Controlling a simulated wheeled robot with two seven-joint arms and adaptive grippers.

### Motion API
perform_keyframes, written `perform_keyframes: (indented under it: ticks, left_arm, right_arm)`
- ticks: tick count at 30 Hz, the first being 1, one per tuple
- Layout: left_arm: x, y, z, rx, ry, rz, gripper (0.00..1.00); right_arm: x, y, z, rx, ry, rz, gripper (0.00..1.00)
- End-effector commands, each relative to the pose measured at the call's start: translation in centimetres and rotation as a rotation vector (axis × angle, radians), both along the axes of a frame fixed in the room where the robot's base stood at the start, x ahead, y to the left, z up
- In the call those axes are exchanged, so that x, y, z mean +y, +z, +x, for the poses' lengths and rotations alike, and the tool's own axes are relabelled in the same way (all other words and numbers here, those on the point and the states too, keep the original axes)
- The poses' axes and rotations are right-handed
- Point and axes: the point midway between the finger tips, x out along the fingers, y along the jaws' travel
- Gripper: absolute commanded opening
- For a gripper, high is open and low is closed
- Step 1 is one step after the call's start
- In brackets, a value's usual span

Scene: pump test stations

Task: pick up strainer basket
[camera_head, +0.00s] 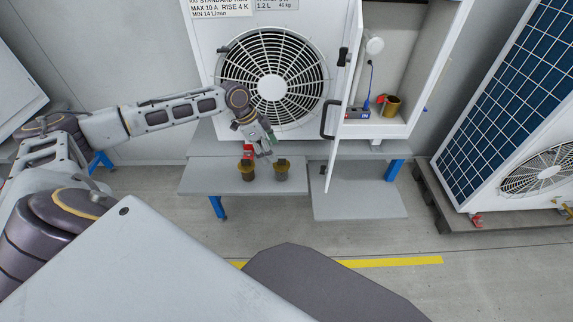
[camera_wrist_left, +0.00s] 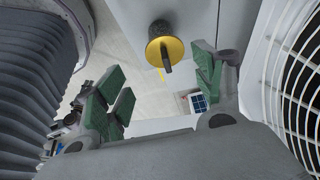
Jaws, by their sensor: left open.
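Two brass cup-shaped fittings stand side by side on the grey shelf (camera_head: 210,178) in front of the fan unit. The left one (camera_head: 247,173) has a red part above it, and the right one (camera_head: 281,172) has a dark top. I cannot tell for certain which is the strainer basket. My left gripper (camera_head: 266,147) is just above and behind them, open and empty, fingers pointing down. In the left wrist view, one brass fitting with a dark stem (camera_wrist_left: 165,50) shows beyond the gap between the green-padded fingers (camera_wrist_left: 158,88), apart from them. My right gripper is not in view.
The fan unit (camera_head: 272,82) stands close behind my left gripper. An open white cabinet door (camera_head: 340,120) is to its right. Inside the cabinet are another brass cup (camera_head: 391,107) and a blue device (camera_head: 357,113). A lower grey shelf (camera_head: 360,204) is bare.

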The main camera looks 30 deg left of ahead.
Motion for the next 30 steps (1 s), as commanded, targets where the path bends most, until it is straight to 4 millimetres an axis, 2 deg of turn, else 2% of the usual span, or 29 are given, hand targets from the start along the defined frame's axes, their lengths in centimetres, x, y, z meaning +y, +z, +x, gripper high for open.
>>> perform_keyframes:
  ticks: [4,17,30]
  left_arm:
    - [0.6,0.4,0.2,-0.004,0.007,-0.002,0.68]
    - [0.4,0.1,0.2,-0.003,0.008,-0.004,0.68]
    - [-1.1,-4.0,1.1,-0.003,0.008,-0.004,0.68]
  right_arm:
    - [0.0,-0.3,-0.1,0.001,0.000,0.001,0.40]
    - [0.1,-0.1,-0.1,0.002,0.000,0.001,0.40]
    - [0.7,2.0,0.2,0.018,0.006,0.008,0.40]
